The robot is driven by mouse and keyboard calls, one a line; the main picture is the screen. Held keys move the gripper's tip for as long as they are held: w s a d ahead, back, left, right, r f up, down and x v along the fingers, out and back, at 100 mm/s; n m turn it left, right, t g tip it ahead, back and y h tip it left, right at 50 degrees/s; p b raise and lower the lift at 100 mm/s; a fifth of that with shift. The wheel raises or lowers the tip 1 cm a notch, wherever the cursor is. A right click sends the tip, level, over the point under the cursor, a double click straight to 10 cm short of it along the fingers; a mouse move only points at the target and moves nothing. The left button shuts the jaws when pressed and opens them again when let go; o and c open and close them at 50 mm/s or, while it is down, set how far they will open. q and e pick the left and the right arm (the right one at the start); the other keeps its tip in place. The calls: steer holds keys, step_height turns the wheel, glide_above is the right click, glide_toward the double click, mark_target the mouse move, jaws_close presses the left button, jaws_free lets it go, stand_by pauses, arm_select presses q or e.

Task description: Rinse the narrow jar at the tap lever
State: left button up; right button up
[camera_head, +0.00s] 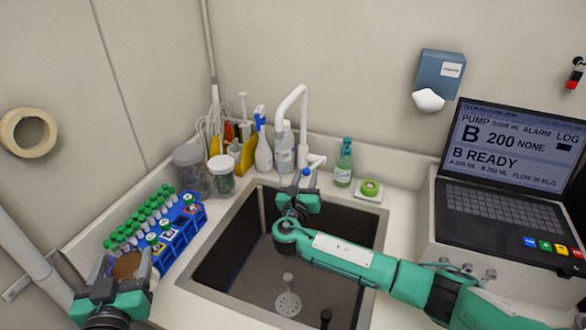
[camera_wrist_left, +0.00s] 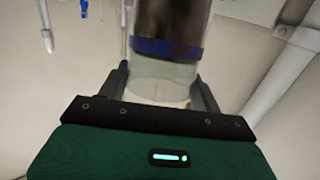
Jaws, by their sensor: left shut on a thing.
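The narrow jar (camera_wrist_left: 168,50) is clear, with a blue band and dark contents, and stands between the fingers of my left gripper (camera_wrist_left: 160,88) in the left wrist view. In the head view, my left gripper (camera_head: 125,272) is shut on it at the lower left, and its brown round top (camera_head: 127,265) shows. The white tap (camera_head: 291,100) rises behind the sink, with a blue-tipped tap lever (camera_head: 306,172) at its base. My right gripper (camera_head: 303,188) is just in front of the lever. Its fingers are too small to tell whether they touch it or are open.
The sink (camera_head: 215,255) lies in the middle, with my right arm across it.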

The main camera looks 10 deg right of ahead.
steer(key=p+v, duration=0.3)
steer(key=v, duration=0.6)
steer(key=shift+s, duration=0.1)
